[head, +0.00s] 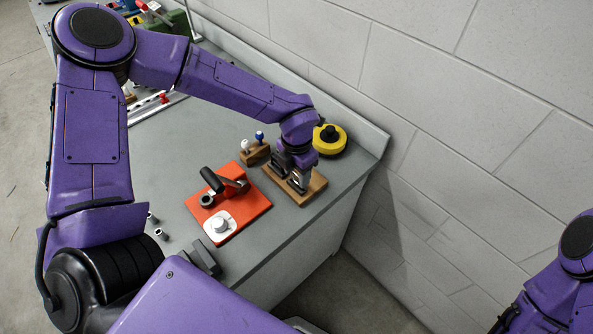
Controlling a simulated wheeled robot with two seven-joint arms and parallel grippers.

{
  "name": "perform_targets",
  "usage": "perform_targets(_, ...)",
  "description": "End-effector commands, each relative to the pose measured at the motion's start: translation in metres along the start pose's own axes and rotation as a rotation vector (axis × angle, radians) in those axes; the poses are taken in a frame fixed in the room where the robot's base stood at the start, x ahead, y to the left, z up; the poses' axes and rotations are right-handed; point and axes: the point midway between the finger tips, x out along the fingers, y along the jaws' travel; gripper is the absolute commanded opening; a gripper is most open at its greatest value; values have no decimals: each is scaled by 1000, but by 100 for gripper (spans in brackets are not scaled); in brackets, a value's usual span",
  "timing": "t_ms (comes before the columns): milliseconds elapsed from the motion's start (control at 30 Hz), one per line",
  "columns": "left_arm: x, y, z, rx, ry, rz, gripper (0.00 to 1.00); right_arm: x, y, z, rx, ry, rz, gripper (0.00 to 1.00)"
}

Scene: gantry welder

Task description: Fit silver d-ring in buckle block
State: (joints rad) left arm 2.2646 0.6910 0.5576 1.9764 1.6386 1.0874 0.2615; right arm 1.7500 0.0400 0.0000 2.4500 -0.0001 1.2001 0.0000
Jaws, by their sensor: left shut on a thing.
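My left gripper (297,180) points down at the wooden block (312,190), which I take for the buckle block, near the table's right edge. Its dark fingers are shut and sit low at the block's top. The silver d-ring cannot be made out; the thing between the fingers is hidden by them and the wrist. I cannot tell whether that thing touches the block or sits in it. My right arm shows only in part at the lower right, and its gripper is out of view.
A red board (255,207) with a black lever and white disc lies left of the block. A small wooden stand (254,154) with knobbed pegs and a yellow-and-black round thing (330,140) stand behind. A wall runs along the right.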

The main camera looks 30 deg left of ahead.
Motion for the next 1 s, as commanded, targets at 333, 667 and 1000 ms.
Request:
perform_targets(333, 0, 0, 3, 0, 0, 0, 21, -3, 0, -1, 0, 0, 0, 0)
perform_targets(667, 3, 0, 2, 0, 0, 0, 21, -1, 0, 0, 0, 0, 0, 0)
perform_targets(1000, 10, 0, 2, 0, 0, 0, 21, 4, 0, 2, 0, 0, 0, 0)
